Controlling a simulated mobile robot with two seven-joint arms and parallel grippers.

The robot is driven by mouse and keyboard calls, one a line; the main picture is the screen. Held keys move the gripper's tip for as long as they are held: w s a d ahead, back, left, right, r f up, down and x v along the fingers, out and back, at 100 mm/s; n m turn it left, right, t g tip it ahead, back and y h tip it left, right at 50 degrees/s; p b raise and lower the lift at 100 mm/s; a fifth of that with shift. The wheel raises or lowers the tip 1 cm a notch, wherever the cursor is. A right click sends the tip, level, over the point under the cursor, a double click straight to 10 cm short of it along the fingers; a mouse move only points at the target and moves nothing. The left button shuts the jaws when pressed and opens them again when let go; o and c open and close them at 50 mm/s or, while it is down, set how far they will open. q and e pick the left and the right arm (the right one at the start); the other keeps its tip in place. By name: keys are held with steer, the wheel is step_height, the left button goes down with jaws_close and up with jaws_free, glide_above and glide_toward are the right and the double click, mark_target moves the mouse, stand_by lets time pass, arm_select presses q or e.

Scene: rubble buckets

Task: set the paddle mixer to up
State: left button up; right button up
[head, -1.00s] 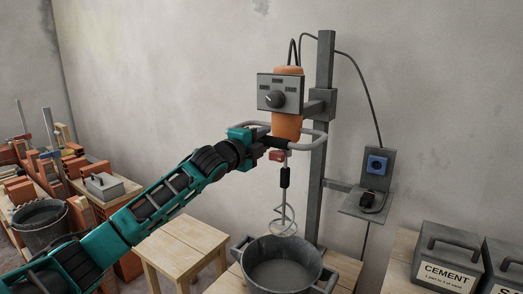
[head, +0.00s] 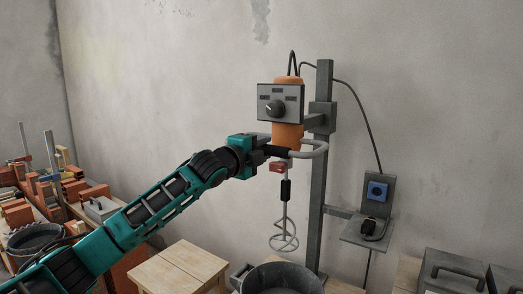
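The paddle mixer (head: 288,137) is an orange motor body with a grey control box and a black dial (head: 274,107) on its front. It is mounted on a grey upright post (head: 322,180). Its paddle (head: 284,240) hangs on a shaft above a dark tub (head: 281,279), and the paddle appears clear of the tub. My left gripper (head: 268,150) is at the left side of the mixer's handle bar (head: 317,150), its fingers around the dark grip and seemingly closed on it. A red switch (head: 277,167) sits just below the fingers. My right gripper is not in view.
A grey wall bracket (head: 367,230) with a blue socket (head: 377,191) stands right of the post, with a cable running up. A wooden stool (head: 180,270) is at the lower left. Grey lidded boxes (head: 450,272) are at lower right. Bricks and a bucket (head: 35,240) are at far left.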

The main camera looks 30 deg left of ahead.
arm_select(q)
steer(key=o, duration=0.4)
steer(key=shift+r, duration=0.45)
steer(key=shift+f, duration=0.1)
steer(key=s+b, duration=0.1)
steer(key=s, duration=0.3)
steer(key=s+b, duration=0.1)
steer(key=s, duration=0.3)
steer(key=s+a+b, duration=0.1)
steer(key=s, duration=0.4)
